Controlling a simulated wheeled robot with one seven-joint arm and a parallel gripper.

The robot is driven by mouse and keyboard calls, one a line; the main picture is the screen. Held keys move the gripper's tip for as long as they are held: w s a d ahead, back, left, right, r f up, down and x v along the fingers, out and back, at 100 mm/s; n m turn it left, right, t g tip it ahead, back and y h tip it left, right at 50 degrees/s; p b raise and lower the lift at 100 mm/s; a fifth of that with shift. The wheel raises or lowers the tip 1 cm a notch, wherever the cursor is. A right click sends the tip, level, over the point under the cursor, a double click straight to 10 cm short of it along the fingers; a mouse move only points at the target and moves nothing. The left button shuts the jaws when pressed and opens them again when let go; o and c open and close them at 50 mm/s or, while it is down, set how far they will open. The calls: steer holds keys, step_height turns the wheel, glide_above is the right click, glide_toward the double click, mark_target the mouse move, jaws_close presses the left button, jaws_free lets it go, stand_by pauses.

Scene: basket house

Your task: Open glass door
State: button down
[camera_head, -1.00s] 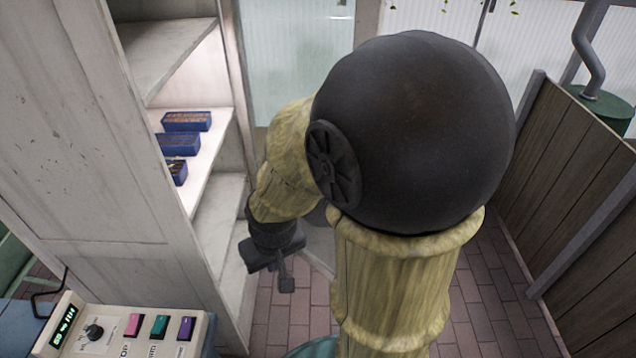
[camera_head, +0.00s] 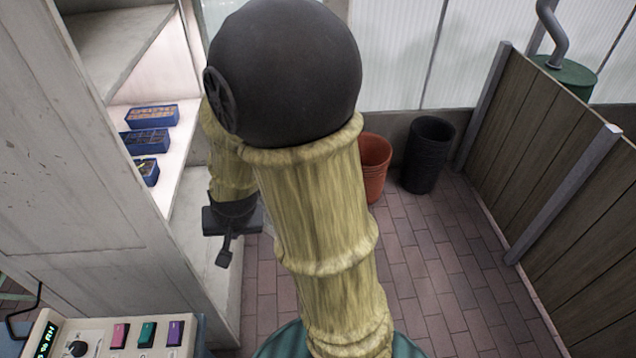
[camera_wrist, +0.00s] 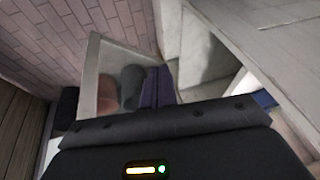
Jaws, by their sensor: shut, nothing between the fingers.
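The glass door shows in the wrist view as a pane in a pale frame (camera_wrist: 92,72), standing out at an angle from the white cabinet (camera_wrist: 200,50). Pots show through its glass. In the head view, only a sliver of pale glass (camera_head: 222,10) shows at the top beside my arm, which hides most of that area. My gripper (camera_head: 225,252) hangs fingers down beside the cabinet's open shelves, shut and empty. In the wrist view its dark fingers (camera_wrist: 158,88) overlap the pane's cabinet-side part. I cannot tell whether they touch it.
The cabinet (camera_head: 75,170) stands left, with blue trays (camera_head: 150,116) on a shelf. A control box (camera_head: 110,338) is at lower left. An orange pot (camera_head: 375,165) and black bin (camera_head: 428,155) stand by the back wall. A wooden partition (camera_head: 560,150) bounds the right; brick floor between is clear.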

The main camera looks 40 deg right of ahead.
steer(key=w+d+f+m+t+h, duration=0.3)
steer(key=w+d+f+m+h, duration=0.4)
steer(key=w+m, duration=0.55)
steer(key=s+d+f+m+g+h, duration=0.1)
steer(key=s+d+f+m+h, duration=0.1)
steer(key=s+d+m+h, duration=0.2)
steer(key=s+d+f+m+g+h+p, duration=0.1)
steer(key=s+d+m+h, duration=0.3)
steer(key=m, duration=0.7)
steer(key=d+h, duration=0.1)
steer(key=h, duration=0.1)
steer(key=shift+f+g+h, duration=0.3)
steer(key=shift+f+g, duration=0.05)
steer(key=shift+g, duration=0.05)
